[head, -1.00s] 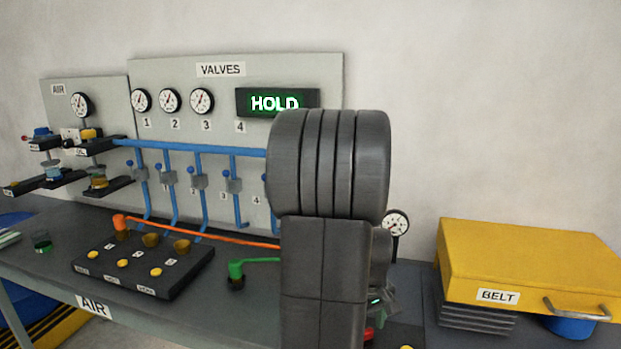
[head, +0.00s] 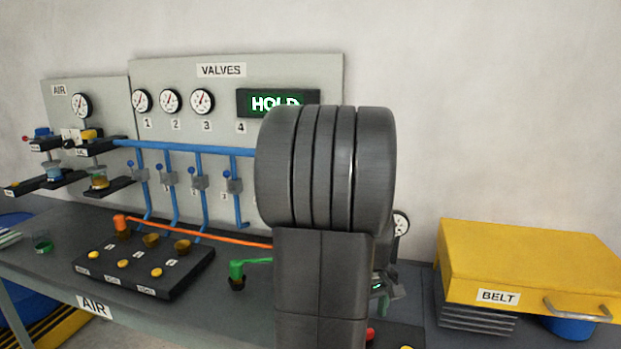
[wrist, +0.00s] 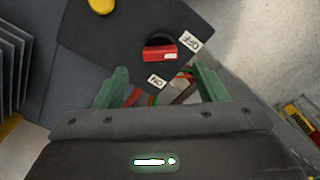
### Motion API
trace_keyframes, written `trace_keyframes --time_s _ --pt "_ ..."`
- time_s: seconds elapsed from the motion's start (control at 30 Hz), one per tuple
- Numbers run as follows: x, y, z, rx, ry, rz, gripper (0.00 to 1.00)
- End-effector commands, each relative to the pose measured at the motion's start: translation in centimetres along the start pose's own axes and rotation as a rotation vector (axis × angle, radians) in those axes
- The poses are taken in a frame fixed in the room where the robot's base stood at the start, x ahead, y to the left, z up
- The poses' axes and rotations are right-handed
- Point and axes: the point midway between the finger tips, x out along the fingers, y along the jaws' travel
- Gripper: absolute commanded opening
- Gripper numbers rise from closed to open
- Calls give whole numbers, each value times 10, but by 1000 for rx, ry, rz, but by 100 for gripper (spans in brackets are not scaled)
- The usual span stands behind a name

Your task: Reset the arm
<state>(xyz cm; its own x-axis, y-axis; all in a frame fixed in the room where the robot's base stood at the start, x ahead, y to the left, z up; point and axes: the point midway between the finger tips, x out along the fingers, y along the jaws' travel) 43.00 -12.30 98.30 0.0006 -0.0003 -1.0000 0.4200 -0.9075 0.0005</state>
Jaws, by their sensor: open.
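My arm stands large in the middle of the head view and hides much of the bench behind it. My gripper (wrist: 163,80) shows in the wrist view with its two green fingers apart and nothing between the tips. Beyond the fingertips, a red switch (wrist: 160,53) sits on a dark plate (wrist: 105,38) between an OFF label (wrist: 190,40) and an ON label (wrist: 157,82). The fingers do not visibly touch the switch. In the head view the gripper is mostly hidden behind my arm, and only a bit of the red switch (head: 370,334) shows.
A yellow BELT cover (head: 530,260) with a handle stands at the right. A black button box (head: 140,282) and a green-topped fitting (head: 237,270) are left of my arm. The valve panel (head: 225,68) with blue pipes and a HOLD display (head: 262,102) stands behind.

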Motion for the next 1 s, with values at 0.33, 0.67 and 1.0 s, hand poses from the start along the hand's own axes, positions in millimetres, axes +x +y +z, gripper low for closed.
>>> trace_keyframes --time_s 0.33,0.67,1.0 --pt "-72 0 -1 -1 5 4 65" --pt "-29 0 1 0 -5 -3 65" --pt "40 -1 1 0 -5 -3 65"
